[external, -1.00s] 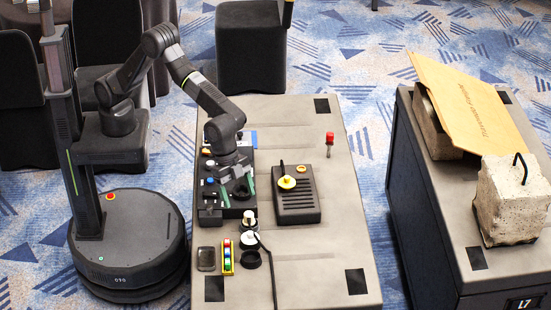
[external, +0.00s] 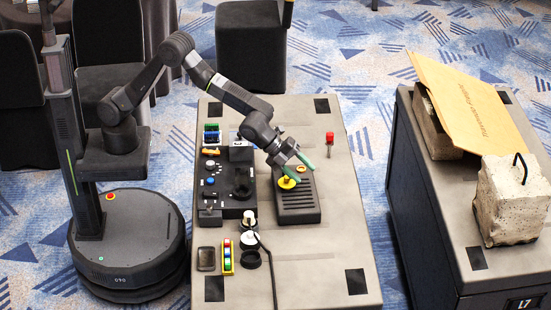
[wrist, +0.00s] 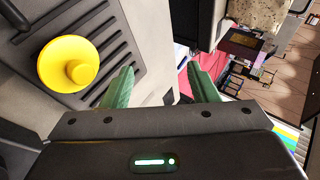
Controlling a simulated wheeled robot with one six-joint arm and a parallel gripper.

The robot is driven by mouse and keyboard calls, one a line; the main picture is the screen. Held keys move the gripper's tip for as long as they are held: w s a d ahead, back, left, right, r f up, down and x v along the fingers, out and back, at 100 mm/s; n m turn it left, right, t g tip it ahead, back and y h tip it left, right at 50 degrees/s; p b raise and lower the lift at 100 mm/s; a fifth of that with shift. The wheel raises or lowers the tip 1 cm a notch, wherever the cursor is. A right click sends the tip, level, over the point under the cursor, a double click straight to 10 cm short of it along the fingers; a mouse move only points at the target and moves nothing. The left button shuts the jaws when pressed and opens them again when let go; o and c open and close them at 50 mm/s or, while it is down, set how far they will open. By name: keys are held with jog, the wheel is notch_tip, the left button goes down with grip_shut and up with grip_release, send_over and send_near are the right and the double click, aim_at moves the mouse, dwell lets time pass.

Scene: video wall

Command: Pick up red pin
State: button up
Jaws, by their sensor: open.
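The red pin (external: 330,139) has a red head and a thin grey shaft. It is on the grey table, right of the black vented box, in the external view. I cannot tell whether it stands or lies. My gripper (external: 313,173) is open, its two green fingers spread and empty, over the right end of the vented box. It appears just below the pin in the picture. In the wrist view the open fingers (wrist: 161,78) have nothing between them. A pinkish-red patch shows behind the right finger there, but I cannot identify it as the pin.
The black vented box (external: 298,205) carries a yellow round knob (external: 287,183), large in the wrist view (wrist: 70,64). A black panel (external: 231,208) with small parts lies to its left. The table's right side (external: 345,220) is clear. A second table (external: 440,230) holds concrete blocks and cardboard.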

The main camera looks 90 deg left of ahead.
jog(key=w+a+f+m+t+b, duration=0.1)
jog(key=w+a+m+t+b, duration=0.15)
jog(key=w+a+m, duration=0.35)
jog(key=w+a+f+m+t+b, duration=0.1)
jog(key=w+a+m+t+b, duration=0.2)
jog(key=a, duration=0.5)
jog(key=m+t+h+b, duration=0.1)
jog(key=m+t+b, duration=0.1)
jog(key=m+b, duration=0.6)
send_over(331, 142)
jog(key=s+a+p, duration=0.1)
jog(key=p, duration=0.1)
jog(key=shift+s+a+r+m, duration=0.1)
jog(key=shift+r+m, duration=0.2)
jog(key=shift+m, duration=0.5)
jog(key=shift+a+f, duration=0.1)
jog(key=shift+f, duration=0.05)
notch_tip(331, 142, down, 2)
jog(key=shift+f, duration=0.25)
notch_tip(331, 142, down, 5)
jog(key=shift+r+b, duration=0.1)
jog(key=shift+b, duration=0.5)
jog(key=shift+w+d+r, duration=0.25)
jog(key=shift+w+r, duration=0.2)
jog(key=shift+w, duration=0.3)
jog(key=shift+w+d, duration=0.2)
jog(key=shift+w, duration=0.5)
